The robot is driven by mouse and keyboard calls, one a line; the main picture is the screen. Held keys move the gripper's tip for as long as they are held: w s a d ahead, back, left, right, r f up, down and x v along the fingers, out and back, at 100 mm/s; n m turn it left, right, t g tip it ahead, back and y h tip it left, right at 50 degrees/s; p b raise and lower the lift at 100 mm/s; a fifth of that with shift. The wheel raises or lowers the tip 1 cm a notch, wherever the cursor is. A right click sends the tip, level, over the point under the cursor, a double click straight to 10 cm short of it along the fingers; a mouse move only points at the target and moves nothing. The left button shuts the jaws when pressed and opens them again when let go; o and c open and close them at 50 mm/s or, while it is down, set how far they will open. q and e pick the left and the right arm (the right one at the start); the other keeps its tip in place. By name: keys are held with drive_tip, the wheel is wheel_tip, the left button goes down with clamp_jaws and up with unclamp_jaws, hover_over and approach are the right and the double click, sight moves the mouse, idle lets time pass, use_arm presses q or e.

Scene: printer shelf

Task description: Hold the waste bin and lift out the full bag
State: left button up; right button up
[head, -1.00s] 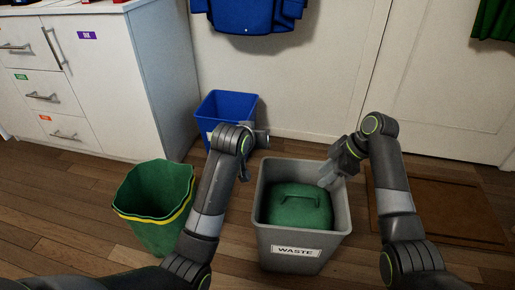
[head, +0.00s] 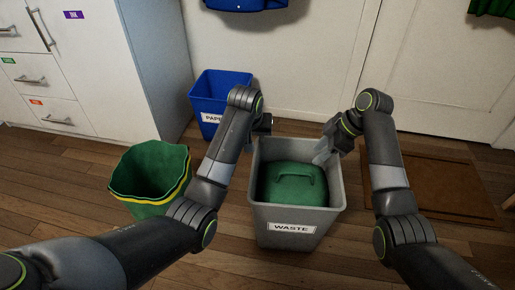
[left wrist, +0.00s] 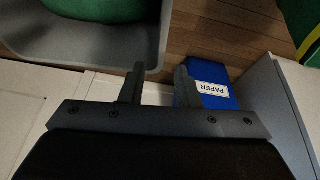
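The grey waste bin (head: 290,240), labelled WASTE, stands upright on the floor in the head view. A full green bag (head: 291,188) with a handle on top sits inside it, below the rim. My left gripper (head: 264,124) is at the bin's back left corner. In the left wrist view, its two fingers (left wrist: 160,75) are apart with nothing visibly held; the bin's rim (left wrist: 158,66) appears just beyond them. My right gripper (head: 323,154) is at the bin's right rim, towards the back. Its fingertips are too small to tell whether they are closed on the rim.
A blue paper bin (head: 221,88) stands behind and to the left. A green bin with a yellow band (head: 150,180) stands left of my left arm. A white cabinet (head: 120,75) is at back left, and a brown mat (head: 440,190) lies right.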

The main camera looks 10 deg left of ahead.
use_arm(q)
drive_tip(key=x, duration=1.1)
drive_tip(key=shift+w+f, duration=0.1)
drive_tip(key=shift+f, duration=0.2)
drive_tip(key=shift+c, duration=0.3)
clamp_jaws()
